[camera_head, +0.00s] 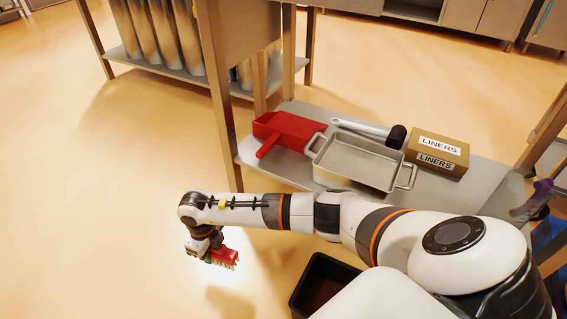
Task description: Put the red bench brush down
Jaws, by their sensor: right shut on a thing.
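The red bench brush (226,257) has a red body and pale bristles that show at its lower right side. My right gripper (208,249) is shut on it, and the gripper's own parts hide some of the brush. The brush is held over open floor, to the left of the low shelf and apart from it. My left gripper is not in view.
The low metal shelf (262,172) bears a red dustpan (292,128), a metal tray with handles (352,166), a dark-ended white tool (358,127) and a LINERS box (440,150). A black bin (322,284) stands on the floor below my arm. Floor at left is clear.

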